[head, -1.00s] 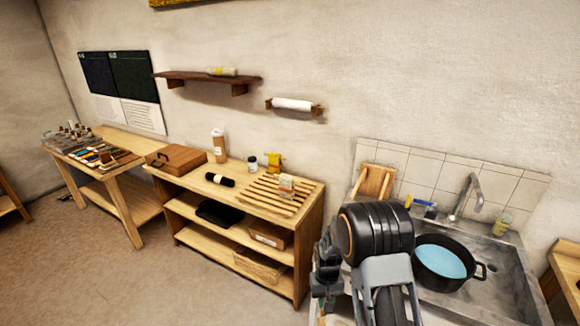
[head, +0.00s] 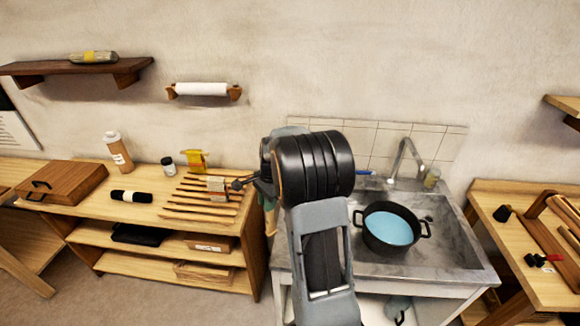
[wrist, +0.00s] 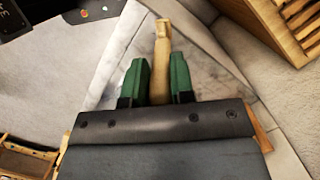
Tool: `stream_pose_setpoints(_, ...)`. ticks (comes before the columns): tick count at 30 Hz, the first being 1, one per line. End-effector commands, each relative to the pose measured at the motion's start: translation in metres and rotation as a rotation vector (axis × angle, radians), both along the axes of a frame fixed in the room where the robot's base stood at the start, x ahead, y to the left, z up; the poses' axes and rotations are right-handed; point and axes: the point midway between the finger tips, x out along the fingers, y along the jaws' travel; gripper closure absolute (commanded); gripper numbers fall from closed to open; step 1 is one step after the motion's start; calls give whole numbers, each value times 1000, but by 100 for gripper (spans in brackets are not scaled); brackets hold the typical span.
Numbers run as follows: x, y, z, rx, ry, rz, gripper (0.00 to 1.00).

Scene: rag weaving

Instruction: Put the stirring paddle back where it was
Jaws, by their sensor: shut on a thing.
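My gripper (wrist: 158,78) shows in the wrist view with two green fingertips closed on a slim wooden handle, which I take to be the stirring paddle (wrist: 162,45). The handle points away between the fingers, and the rest is mostly hidden behind the gripper body. A black pot (head: 366,237) with blue liquid (head: 388,229) stands in the grey sink unit (head: 455,262), to the right of my arm.
A slatted wooden rack (head: 200,208) lies on the shelf unit (head: 75,214) left of my arm. A tap (head: 403,158) stands behind the pot. At right is a wooden table (head: 500,197) with tools. Bare floor (wrist: 45,95) shows in the wrist view.

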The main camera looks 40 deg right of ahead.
Motion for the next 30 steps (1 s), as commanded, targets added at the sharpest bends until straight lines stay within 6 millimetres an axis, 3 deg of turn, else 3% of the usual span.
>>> stream_pose_setpoints(1,-5,-14,25,-2,-7,-136,100)
stream_pose_setpoints(6,-21,-44,74,0,-3,-507,100)
stream_pose_setpoints(12,-34,-62,104,1,-1,-740,100)
stream_pose_setpoints(19,-37,-66,111,1,2,-801,100)
stream_pose_setpoints(30,-37,-65,104,2,3,-798,100)
